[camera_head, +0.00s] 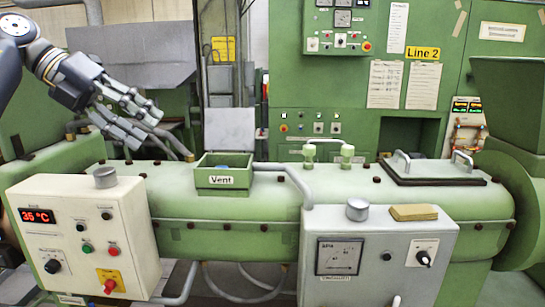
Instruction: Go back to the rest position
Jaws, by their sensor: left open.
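My left gripper (143,122) comes in from the upper left and hangs in the air above the left part of the green extruder barrel (230,205). Its fingers are apart, point down and to the right, and hold nothing. The green box labelled "Vent" (222,181) stands on the barrel to the right of the gripper, with its grey lid raised behind it. My right gripper is not in view.
A cream control box (75,235) with a 35 °C display stands at the front left. A grey box (375,255) with a gauge stands at the front right, with a tan pad (413,212) on top. A handled hatch (435,170) lies on the barrel at right. The green "Line 2" cabinet is behind.

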